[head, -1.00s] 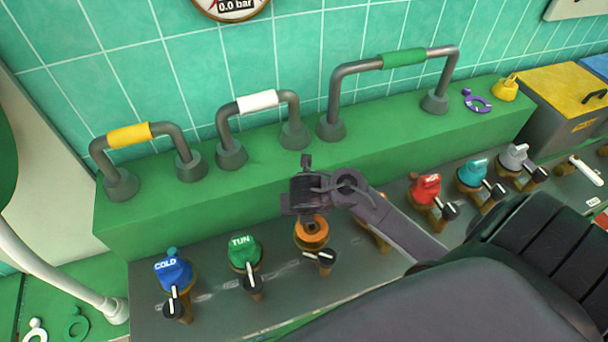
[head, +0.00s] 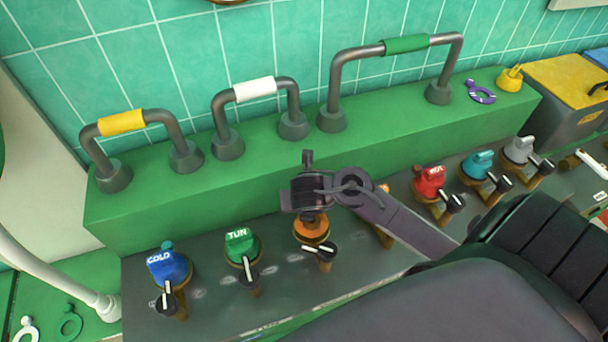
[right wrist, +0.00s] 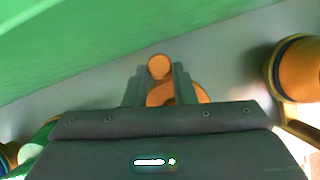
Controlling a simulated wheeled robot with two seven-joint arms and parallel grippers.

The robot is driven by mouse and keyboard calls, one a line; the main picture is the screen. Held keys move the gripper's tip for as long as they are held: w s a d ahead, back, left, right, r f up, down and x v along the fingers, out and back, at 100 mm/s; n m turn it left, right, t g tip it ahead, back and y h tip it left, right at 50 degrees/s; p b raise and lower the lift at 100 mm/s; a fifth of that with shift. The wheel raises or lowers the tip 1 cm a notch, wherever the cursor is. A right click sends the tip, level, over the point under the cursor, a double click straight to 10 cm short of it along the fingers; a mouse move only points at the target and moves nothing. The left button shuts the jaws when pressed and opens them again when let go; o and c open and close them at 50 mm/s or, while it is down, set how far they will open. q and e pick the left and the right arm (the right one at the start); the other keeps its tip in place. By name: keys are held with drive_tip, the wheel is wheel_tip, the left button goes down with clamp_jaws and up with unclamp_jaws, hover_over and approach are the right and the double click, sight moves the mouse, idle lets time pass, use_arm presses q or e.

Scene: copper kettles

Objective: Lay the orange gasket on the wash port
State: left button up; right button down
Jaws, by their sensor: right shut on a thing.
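My right gripper (head: 309,212) is directly above an orange-topped port (head: 312,232) with a black lever, in the front row. In the right wrist view its fingers (right wrist: 159,88) are shut on the orange gasket, whose round orange tab (right wrist: 159,67) shows between the fingertips. More orange (right wrist: 178,94) shows just behind the fingers; I cannot tell where gasket ends and port begins, or whether they touch. Another orange port with a dark band (right wrist: 298,70) stands to the right in the wrist view. My left gripper is not in view.
Blue COLD (head: 168,267) and green TUN (head: 241,245) caps stand left; red (head: 430,183), teal (head: 478,165) and grey (head: 519,150) caps stand right. Behind is a green ledge (head: 200,205) with pipe handles and a purple gasket (head: 480,92).

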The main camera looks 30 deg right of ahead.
drive_tip(key=shift+f, duration=0.1)
drive_tip(key=shift+f, duration=0.25)
idle(0.5)
drive_tip(key=c, duration=1.1)
unclamp_jaws()
drive_tip(key=shift+w+f, duration=0.1)
drive_tip(key=shift+w, duration=0.05)
drive_tip(key=p+v, duration=0.3)
drive_tip(key=v, duration=0.5)
